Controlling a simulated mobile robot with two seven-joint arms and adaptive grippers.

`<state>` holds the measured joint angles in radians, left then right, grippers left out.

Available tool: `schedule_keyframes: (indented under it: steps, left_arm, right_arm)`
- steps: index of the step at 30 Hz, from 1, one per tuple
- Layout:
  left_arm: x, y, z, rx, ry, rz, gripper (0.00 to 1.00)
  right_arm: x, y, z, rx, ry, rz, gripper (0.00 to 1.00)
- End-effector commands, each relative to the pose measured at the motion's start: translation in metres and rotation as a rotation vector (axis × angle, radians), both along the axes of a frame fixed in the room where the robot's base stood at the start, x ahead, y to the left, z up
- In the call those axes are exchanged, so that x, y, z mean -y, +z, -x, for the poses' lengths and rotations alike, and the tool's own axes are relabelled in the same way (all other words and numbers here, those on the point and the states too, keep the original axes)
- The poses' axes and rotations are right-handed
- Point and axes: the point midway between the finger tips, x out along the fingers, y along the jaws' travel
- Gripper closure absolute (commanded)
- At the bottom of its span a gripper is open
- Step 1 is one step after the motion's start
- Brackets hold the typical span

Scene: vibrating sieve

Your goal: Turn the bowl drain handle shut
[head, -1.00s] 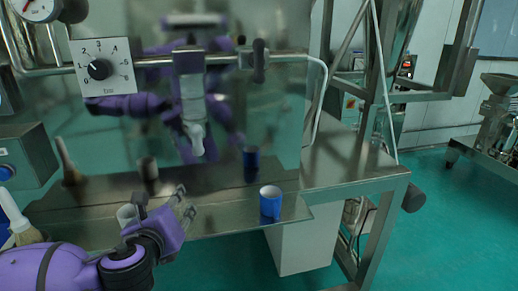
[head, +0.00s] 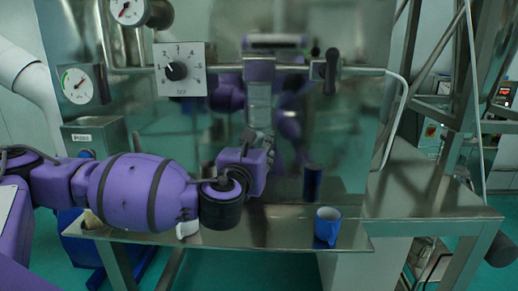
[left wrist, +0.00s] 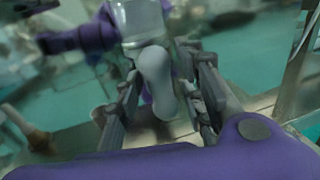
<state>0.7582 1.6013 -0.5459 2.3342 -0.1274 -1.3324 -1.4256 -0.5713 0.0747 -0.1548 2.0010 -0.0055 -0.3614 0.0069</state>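A grey-white drain outlet (head: 259,98) hangs below a metal block on the horizontal pipe, in the middle of the head view. In the left wrist view its rounded pale end piece (left wrist: 155,70) lies between the two finger sides of my left gripper (left wrist: 165,105). The fingers stand apart with a gap to the pale piece; contact is not clear. In the head view my left gripper (head: 262,140) is just below the outlet, partly hidden by its own wrist. A black lever (head: 331,70) on the pipe points up and down; which part is the drain handle is not labelled. My right gripper is not in view.
A blue cup (head: 327,228) stands on the steel shelf (head: 285,230), right of my left gripper. A dial panel (head: 180,70) and gauges (head: 78,84) are at upper left. A shiny steel panel behind mirrors my body and the cup.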

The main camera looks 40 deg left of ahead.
Motion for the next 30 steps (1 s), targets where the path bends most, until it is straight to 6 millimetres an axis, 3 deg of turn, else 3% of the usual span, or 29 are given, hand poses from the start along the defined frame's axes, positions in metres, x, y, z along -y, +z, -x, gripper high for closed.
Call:
schedule_keyframes:
  steps: [8, 17, 30]
  left_arm:
    - [-0.001, 0.0, -0.003, -0.001, 0.0, 0.001, 0.64]
    - [-0.001, -0.001, -0.002, -0.001, 0.0, 0.001, 1.0]
    - [-0.001, 0.0, -0.002, 0.035, -0.001, 0.061, 1.0]
  right_arm:
    - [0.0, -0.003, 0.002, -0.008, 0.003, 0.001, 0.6]
    - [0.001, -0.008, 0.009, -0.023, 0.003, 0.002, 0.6]
    - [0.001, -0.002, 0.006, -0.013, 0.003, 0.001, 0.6]
